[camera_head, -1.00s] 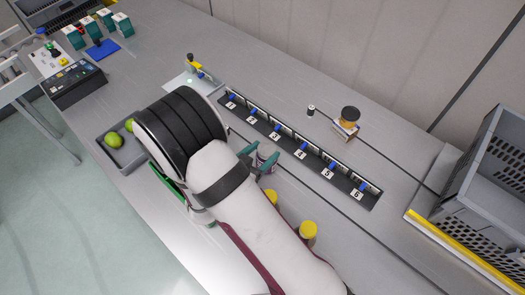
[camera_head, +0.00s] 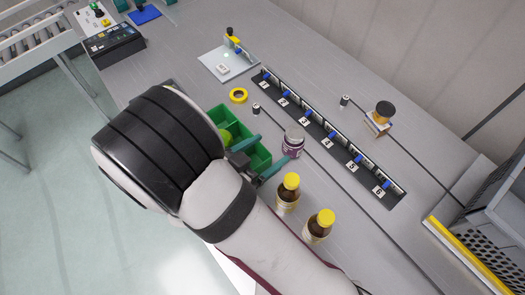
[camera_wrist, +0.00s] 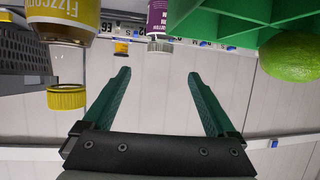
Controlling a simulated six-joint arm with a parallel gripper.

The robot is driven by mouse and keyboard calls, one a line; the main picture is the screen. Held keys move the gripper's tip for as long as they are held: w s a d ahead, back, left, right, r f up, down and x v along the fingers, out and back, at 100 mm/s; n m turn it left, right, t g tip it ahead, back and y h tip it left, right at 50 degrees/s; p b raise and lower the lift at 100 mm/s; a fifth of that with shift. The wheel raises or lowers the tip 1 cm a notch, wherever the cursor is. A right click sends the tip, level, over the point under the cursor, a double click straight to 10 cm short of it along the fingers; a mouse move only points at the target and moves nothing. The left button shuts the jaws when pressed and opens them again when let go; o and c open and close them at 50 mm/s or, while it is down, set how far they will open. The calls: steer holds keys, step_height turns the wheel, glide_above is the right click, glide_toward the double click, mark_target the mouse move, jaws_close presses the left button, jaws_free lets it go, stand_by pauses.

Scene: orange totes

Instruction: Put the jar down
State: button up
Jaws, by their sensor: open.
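The jar (camera_head: 293,142), with a purple label and a pale lid, stands upright on the grey bench in the head view, close to the numbered strip. Its purple label also shows at the top of the wrist view (camera_wrist: 158,20), cut off by the edge. My gripper (camera_head: 266,156) is open, with its two teal fingers pointing towards the jar. The jar is beyond the fingertips, apart from them. In the wrist view the space between the fingers (camera_wrist: 158,75) is empty.
Two yellow-capped bottles (camera_head: 288,192) (camera_head: 319,226) stand near my arm. A green divided tray (camera_head: 262,158) holding a lime (camera_head: 225,136) is partly hidden behind my gripper. The numbered strip (camera_head: 330,140) runs behind the jar. A yellow tape ring (camera_head: 238,95) lies beyond the tray.

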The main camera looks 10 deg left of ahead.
steer(key=w+a+r+m+g+y, duration=0.1)
steer(key=w+a+r+y, duration=0.1)
steer(key=w+a+y, duration=0.3)
steer(key=s+r+n+g+y, duration=0.2)
steer(key=s+r+g+y, duration=0.15)
steer(key=r+y, duration=0.3)
steer(key=s+d+r+g+h, duration=0.1)
steer(key=s+d+g, duration=0.2)
steer(key=s+d, duration=0.4)
steer(key=s+d+g+h, duration=0.1)
steer(key=s+d+g, duration=0.2)
steer(key=s+d, duration=0.4)
steer(key=s, duration=0.5)
steer(key=shift+s+d+r+n, duration=0.3)
steer(key=shift+s+d+r, duration=0.05)
steer(key=shift+s+r, duration=0.05)
steer(key=shift+g, duration=0.25)
